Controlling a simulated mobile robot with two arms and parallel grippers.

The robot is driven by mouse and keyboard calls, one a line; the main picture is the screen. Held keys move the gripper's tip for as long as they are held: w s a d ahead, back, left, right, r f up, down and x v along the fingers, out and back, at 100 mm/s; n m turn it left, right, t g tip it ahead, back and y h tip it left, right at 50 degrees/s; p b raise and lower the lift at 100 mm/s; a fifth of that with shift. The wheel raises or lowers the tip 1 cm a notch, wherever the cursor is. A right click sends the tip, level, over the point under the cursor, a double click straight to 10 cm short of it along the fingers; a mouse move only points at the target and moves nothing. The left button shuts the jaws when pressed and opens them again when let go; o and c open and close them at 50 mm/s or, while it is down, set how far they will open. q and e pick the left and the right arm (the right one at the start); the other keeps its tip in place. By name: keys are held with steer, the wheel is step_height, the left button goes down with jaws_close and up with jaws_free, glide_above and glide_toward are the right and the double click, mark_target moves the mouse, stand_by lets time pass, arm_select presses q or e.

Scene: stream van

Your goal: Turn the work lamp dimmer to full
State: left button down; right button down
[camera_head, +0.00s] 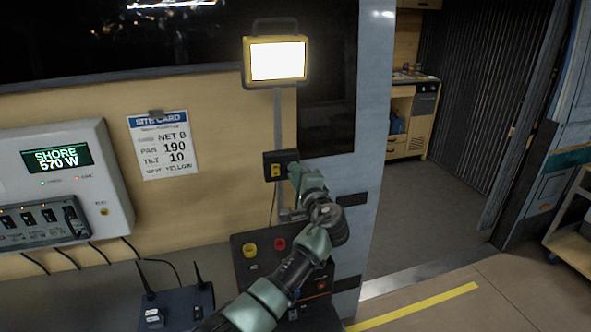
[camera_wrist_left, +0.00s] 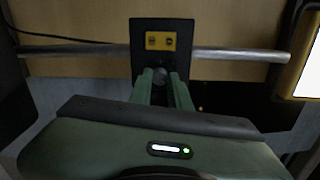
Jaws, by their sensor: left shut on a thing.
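The work lamp (camera_head: 277,61) is lit bright white in a yellow frame on a grey pole at the wall. Its edge shows at the right of the left wrist view (camera_wrist_left: 310,65). The black dimmer box (camera_head: 272,158) with a yellow part is on the pole below the lamp. In the left wrist view the dimmer box (camera_wrist_left: 148,27) is straight ahead, with a small dark round knob (camera_wrist_left: 160,74) at its near end. My left gripper (camera_head: 294,168) is shut on the knob, one green finger on each side. The fingertips (camera_wrist_left: 161,80) partly hide it. My right gripper is not in view.
A white power unit (camera_head: 110,165) reading SHORE 570 W is on the wall at left. A site card (camera_head: 163,145) hangs beside it. A black panel (camera_head: 243,268) with yellow and red knobs and a router (camera_head: 175,305) are below. An open doorway is at right.

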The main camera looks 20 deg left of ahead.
arm_select(q)
steer(key=shift+f+m+p, duration=0.1)
steer(key=shift+m+p, duration=2.45)
steer(key=shift+m, duration=2.15)
steer(key=c, duration=1.3)
jaws_free()
steer(key=shift+d, duration=0.1)
steer(key=b+v, duration=0.1)
steer(key=v, duration=0.6)
steer(key=shift+s+d+b, duration=0.25)
steer(key=shift+s+b, duration=0.05)
